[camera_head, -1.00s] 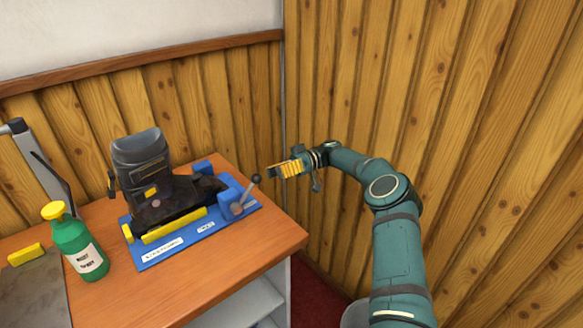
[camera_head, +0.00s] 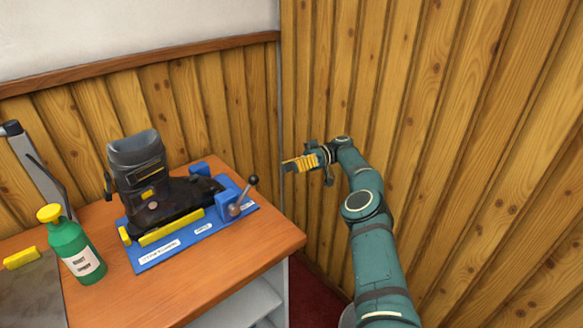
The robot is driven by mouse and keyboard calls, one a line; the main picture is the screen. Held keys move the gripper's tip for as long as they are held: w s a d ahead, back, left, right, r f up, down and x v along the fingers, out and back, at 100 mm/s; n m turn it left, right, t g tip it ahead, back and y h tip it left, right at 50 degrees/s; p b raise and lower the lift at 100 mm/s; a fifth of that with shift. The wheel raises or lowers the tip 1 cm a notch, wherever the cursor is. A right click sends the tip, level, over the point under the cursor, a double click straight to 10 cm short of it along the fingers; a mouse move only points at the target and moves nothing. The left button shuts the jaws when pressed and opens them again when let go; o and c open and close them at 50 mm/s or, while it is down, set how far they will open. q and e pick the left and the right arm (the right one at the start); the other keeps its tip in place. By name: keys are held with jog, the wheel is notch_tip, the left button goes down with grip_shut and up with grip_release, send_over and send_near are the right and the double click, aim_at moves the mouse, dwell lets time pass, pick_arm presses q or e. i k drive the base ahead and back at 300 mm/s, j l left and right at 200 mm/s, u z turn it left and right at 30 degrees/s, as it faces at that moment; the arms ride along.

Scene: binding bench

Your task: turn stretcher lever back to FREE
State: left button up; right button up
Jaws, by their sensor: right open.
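The boot stretcher is a blue frame (camera_head: 188,238) on the bench with a dark ski boot (camera_head: 140,170) clamped on it. Its lever (camera_head: 244,194) is a grey rod with a dark ball knob, at the right end of the frame; it leans up and to the right. My right gripper (camera_head: 290,165) is open and empty, with yellow finger pads. It hangs in the air right of the lever knob and a little higher in the picture, apart from it. The labels on the frame are too small to read surely. My left gripper is out of view.
A green bottle with a yellow cap (camera_head: 73,248) stands left of the stretcher. A yellow block (camera_head: 20,258) lies on a dark plate at the far left, near a grey arm-like tool (camera_head: 35,165). Wooden walls close in behind and at right.

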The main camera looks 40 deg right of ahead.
aim_at(233, 209)
jog(key=k, duration=1)
